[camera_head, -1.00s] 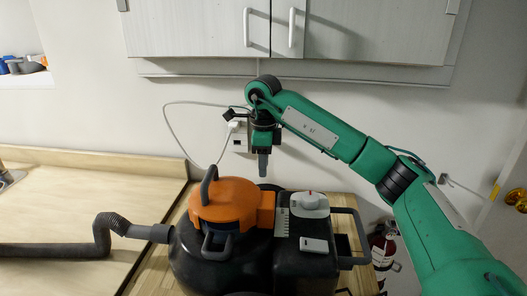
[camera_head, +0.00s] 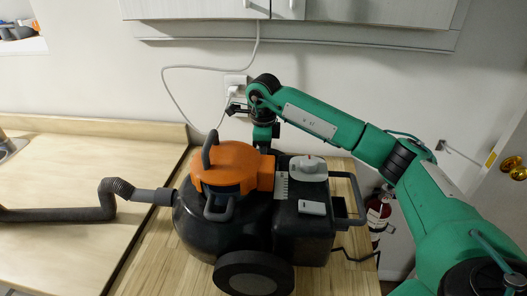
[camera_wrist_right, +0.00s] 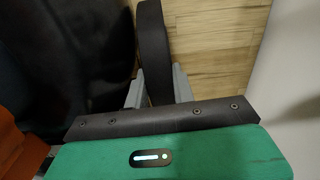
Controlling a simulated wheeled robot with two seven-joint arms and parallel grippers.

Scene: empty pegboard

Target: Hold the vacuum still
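The vacuum has an orange lid (camera_head: 232,165) and a black body (camera_head: 222,232). It stands upright on a wooden surface in the head view, its front wheel (camera_head: 254,274) towards me. My right arm reaches in from the right, and its wrist (camera_head: 264,132) points down behind the vacuum, hiding the fingers there. In the right wrist view, the grey fingers of my right gripper (camera_wrist_right: 158,84) stand on either side of a dark upright part (camera_wrist_right: 154,45), apparently the vacuum's far wheel. I cannot tell whether they press on it. My left gripper is out of view.
A ribbed hose (camera_head: 60,214) runs left from the vacuum over a wooden counter (camera_head: 80,165). A white cable (camera_head: 166,90) hangs by a wall outlet (camera_head: 235,83). Cabinets (camera_head: 290,22) hang above. A fire extinguisher (camera_head: 378,213) stands to the right, near a door (camera_head: 505,195).

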